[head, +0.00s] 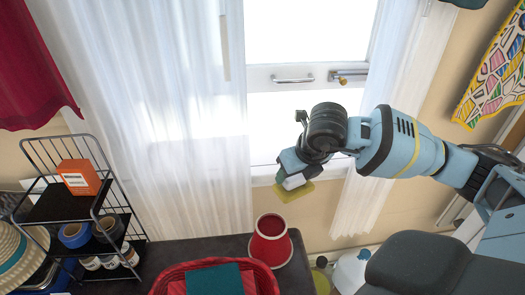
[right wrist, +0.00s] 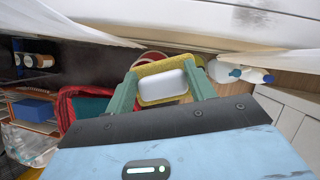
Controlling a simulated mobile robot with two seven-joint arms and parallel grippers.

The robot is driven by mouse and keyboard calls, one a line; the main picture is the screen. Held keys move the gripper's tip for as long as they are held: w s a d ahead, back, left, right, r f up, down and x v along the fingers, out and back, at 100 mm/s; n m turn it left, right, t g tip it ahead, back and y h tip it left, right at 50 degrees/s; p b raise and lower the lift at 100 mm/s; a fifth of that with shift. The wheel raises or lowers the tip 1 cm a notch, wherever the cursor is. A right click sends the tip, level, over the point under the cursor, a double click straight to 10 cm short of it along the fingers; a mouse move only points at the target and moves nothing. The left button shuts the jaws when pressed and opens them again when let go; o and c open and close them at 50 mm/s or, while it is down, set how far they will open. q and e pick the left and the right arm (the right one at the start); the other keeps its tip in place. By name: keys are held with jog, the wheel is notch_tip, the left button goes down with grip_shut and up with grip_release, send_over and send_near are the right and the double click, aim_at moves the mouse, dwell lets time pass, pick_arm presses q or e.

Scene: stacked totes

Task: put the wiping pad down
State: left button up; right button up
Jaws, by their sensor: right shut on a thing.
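The wiping pad (right wrist: 150,68) is yellow with a white block (right wrist: 162,86) on its back. My right gripper (right wrist: 160,88) is shut on it, with one green finger on each side of the white block. In the head view the yellow pad (head: 294,191) hangs under my right gripper (head: 291,178), in front of the window sill and above the right end of the dark table. The pad is in the air, apart from the table. My left gripper is not in view.
A red cone-shaped container (head: 270,246) stands on the dark table (head: 205,248), near the pad. A red basket (head: 263,279) with a teal cloth (head: 214,279) is at the front. A wire rack (head: 72,205) stands left. White bottles (head: 350,270) stand beyond the table's right edge.

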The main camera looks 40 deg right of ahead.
jog(key=w, duration=0.3)
jog(key=w+d, duration=0.1)
jog(key=w, duration=0.7)
jog(key=shift+w+d+b, duration=0.2)
jog(key=shift+d+b, duration=0.15)
jog(key=shift+b, duration=0.05)
jog(key=w, duration=0.2)
jog(key=w+f, duration=0.1)
jog(key=shift+w+d+b, duration=0.1)
jog(key=shift+d+b, duration=0.15)
jog(key=shift+b, duration=0.1)
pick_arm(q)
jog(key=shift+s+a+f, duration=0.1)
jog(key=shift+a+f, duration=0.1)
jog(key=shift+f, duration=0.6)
pick_arm(e)
jog(key=shift+f, duration=0.25)
jog(key=o, duration=0.5)
jog(key=shift+f, duration=0.15)
jog(key=o, duration=0.5)
jog(key=shift+c, duration=0.2)
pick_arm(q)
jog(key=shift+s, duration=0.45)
